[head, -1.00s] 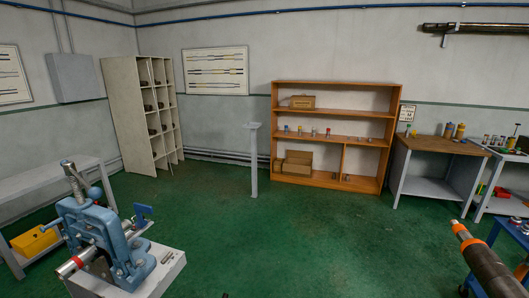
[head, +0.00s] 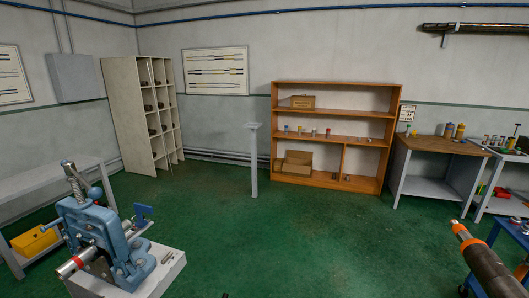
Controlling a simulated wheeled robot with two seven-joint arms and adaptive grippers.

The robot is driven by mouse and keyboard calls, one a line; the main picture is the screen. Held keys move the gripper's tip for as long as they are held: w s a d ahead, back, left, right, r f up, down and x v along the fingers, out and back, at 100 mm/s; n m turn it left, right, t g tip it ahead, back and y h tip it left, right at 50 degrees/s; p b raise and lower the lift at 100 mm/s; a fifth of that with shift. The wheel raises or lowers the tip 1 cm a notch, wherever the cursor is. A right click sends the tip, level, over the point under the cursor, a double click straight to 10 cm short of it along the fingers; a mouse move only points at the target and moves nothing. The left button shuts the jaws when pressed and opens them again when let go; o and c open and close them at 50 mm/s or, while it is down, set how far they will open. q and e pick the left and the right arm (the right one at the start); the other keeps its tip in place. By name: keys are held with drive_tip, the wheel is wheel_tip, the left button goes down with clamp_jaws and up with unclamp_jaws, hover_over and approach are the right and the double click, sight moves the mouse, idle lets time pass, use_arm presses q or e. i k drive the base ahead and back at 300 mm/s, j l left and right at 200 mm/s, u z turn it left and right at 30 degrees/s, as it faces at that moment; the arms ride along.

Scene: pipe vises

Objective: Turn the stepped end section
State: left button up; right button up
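A blue pipe vise (head: 105,235) stands on a pale pedestal at the lower left. A short metal bar with a red-orange band (head: 72,266) sticks out of its near left side. I cannot tell from here which of these is the stepped end section. Neither of my grippers shows in the head view.
A wooden shelf (head: 334,138) with boxes stands at the back wall, with a grey post (head: 254,165) to its left. A workbench (head: 440,146) is at the right and a pale pigeonhole rack (head: 130,118) at the left. The green floor (head: 290,235) between is clear.

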sight(485, 266)
drive_tip(key=i+z, duration=0.25)
drive_tip(key=i, duration=0.45)
drive_tip(key=i+z, duration=0.3)
drive_tip(key=i, duration=0.4)
drive_tip(key=i+j+z, duration=0.1)
drive_tip(key=i+z, duration=0.15)
drive_tip(key=i, duration=0.5)
drive_tip(key=i+z, duration=0.2)
drive_tip(key=i, duration=0.6)
drive_tip(key=i+z, duration=0.2)
drive_tip(key=i, duration=0.2)
drive_tip(key=i+j+z, duration=0.15)
drive_tip(key=i, duration=0.25)
drive_tip(key=i+z, duration=0.45)
drive_tip(key=i+j+z, duration=0.1)
drive_tip(key=z, duration=0.3)
drive_tip(key=i+z, duration=0.25)
drive_tip(key=z, duration=0.2)
drive_tip(key=i+j+z, duration=0.2)
drive_tip(key=z, duration=0.25)
